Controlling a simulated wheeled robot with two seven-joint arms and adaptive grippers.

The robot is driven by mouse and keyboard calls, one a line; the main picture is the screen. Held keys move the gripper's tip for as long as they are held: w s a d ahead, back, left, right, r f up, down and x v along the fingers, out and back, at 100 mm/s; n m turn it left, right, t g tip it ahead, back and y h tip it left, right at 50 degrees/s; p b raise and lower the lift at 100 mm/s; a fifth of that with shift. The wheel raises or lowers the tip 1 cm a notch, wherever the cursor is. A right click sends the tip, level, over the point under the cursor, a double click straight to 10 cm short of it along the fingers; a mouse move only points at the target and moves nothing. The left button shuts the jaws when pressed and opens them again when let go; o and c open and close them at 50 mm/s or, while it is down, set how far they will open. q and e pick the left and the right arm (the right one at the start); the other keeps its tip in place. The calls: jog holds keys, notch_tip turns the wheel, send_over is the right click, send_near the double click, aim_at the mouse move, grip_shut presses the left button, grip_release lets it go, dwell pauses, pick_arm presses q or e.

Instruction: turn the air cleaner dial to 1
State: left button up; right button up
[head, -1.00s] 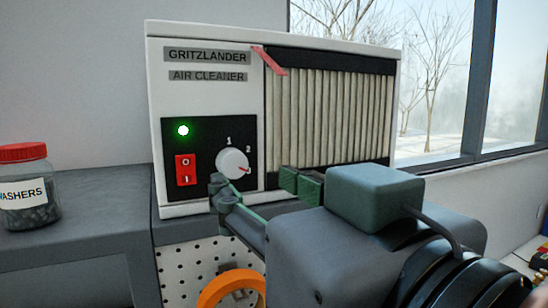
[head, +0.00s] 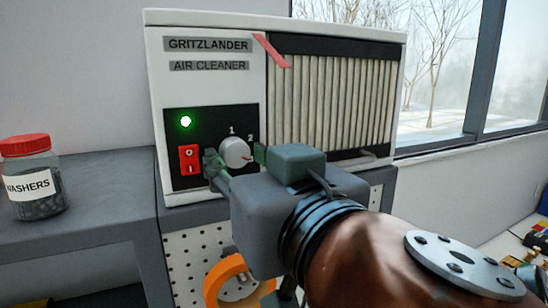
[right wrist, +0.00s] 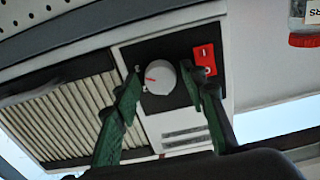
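The air cleaner (head: 205,90) is a white box with a black control panel at its lower left. Its round white dial (head: 235,152) has a red pointer aimed right and slightly down, below the printed 2; the 1 is printed above the dial. The dial also shows in the right wrist view (right wrist: 160,77). My right gripper (head: 237,161) is open, with one green finger on each side of the dial. In the right wrist view (right wrist: 168,80) the fingers straddle the dial with gaps; contact cannot be made out. My left gripper is not in view.
A red rocker switch (head: 189,159) sits close left of the dial, beside one fingertip. A green light (head: 186,121) is lit above it. A red-lidded washers jar (head: 35,180) stands on the grey bench (head: 105,215) at left. An orange ring (head: 215,280) hangs below.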

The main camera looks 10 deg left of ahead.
jog(key=c, duration=0.9)
